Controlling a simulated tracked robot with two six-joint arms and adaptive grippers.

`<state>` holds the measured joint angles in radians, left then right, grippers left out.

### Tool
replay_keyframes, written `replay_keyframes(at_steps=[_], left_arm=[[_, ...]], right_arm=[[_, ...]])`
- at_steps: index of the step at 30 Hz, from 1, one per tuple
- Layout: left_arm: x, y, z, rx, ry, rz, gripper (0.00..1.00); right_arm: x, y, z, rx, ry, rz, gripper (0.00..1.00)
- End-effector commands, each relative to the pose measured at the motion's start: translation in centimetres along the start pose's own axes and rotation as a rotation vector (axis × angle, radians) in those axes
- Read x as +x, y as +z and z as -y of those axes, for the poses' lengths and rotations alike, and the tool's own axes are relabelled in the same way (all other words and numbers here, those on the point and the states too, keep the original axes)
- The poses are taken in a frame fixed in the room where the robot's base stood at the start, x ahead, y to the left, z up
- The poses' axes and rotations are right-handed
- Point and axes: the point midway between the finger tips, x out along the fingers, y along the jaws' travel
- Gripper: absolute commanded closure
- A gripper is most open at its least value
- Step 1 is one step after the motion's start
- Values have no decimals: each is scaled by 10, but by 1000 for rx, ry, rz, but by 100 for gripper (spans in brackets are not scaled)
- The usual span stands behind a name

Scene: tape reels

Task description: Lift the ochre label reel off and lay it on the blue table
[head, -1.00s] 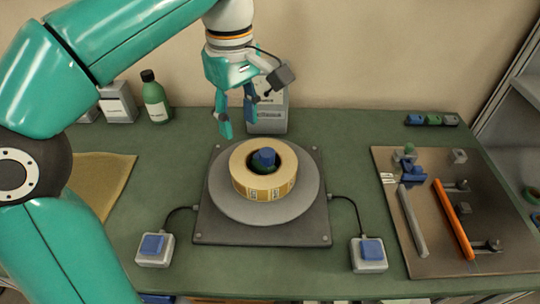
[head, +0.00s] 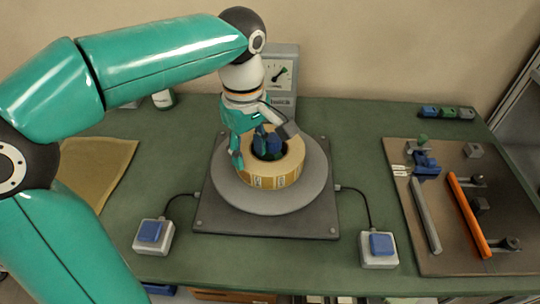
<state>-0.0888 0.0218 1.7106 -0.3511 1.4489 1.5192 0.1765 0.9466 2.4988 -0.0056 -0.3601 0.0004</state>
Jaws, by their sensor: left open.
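The ochre label reel (head: 275,176) sits on a round grey turntable (head: 268,202) in the middle of the table. A blue-topped hub (head: 273,144) stands in the reel's hole. My left gripper (head: 252,152) is open and pointing down at the reel's left side. One finger is outside the reel's left edge and the other is over or in the hole; I cannot tell how deep, or whether either touches the reel. The table (head: 365,125) looks dark green. My right gripper is not in view.
Two boxes with blue buttons, one at left (head: 149,234) and one at right (head: 381,244), are wired to the turntable base (head: 215,219). A brown board (head: 409,258) with an orange bar (head: 468,213) lies at right. A grey dial box (head: 284,75) stands behind. An ochre mat (head: 97,168) lies at left.

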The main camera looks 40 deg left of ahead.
Motion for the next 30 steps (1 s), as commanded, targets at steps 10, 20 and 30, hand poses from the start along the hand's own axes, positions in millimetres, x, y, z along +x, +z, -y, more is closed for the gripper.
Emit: replay_keyframes(at_steps=[10,20,30], left_arm=[[39,0,2,-1,-1,0,55],[39,0,2,-1,0,0,77],[38,0,1,-1,3,0,100]], right_arm=[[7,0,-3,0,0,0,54],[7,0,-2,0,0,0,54],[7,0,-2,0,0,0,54]])
